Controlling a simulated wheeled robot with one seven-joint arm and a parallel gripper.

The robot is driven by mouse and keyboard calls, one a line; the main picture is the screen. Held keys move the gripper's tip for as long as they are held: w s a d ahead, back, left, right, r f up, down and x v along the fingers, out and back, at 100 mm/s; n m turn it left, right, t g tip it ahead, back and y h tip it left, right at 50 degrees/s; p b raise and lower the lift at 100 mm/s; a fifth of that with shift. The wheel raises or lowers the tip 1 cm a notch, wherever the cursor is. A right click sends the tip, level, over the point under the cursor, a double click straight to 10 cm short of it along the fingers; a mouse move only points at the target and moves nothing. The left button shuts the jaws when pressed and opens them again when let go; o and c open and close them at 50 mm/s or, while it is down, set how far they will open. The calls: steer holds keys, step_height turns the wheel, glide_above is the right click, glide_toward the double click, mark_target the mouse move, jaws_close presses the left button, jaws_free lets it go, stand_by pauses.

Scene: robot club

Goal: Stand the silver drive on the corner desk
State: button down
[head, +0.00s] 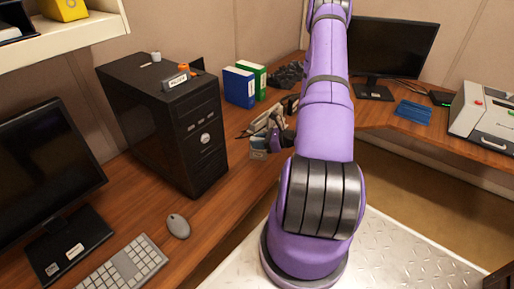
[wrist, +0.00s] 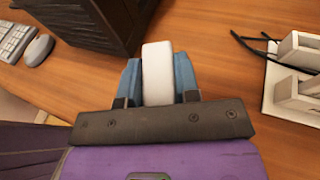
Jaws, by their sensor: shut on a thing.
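The silver drive (wrist: 157,72) is a pale, upright-looking slab with rounded edges between the two blue fingers of my gripper (wrist: 157,82) in the wrist view. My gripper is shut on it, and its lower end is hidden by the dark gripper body. In the head view my gripper (head: 259,149) is small and partly hidden by my purple arm, over the left wing of the wooden corner desk (head: 225,200). I cannot tell whether the drive touches the desk top.
A black computer tower (head: 165,125) stands left of my gripper. A pale device with black cables (wrist: 296,88) lies close on the right in the wrist view. Blue and green binders (head: 245,83) stand behind. A mouse (head: 178,226) and keyboard (head: 122,267) lie at the front left.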

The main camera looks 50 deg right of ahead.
steer(key=shift+w+d+f, duration=0.1)
steer(key=shift+w+f, duration=0.2)
steer(key=shift+f, duration=0.6)
steer(key=shift+w+d+f, duration=0.1)
steer(key=shift+w+f, duration=0.15)
steer(key=shift+f, duration=0.65)
steer(key=c, duration=0.8)
jaws_free()
steer(key=shift+f, duration=0.1)
steer(key=shift+c, duration=0.2)
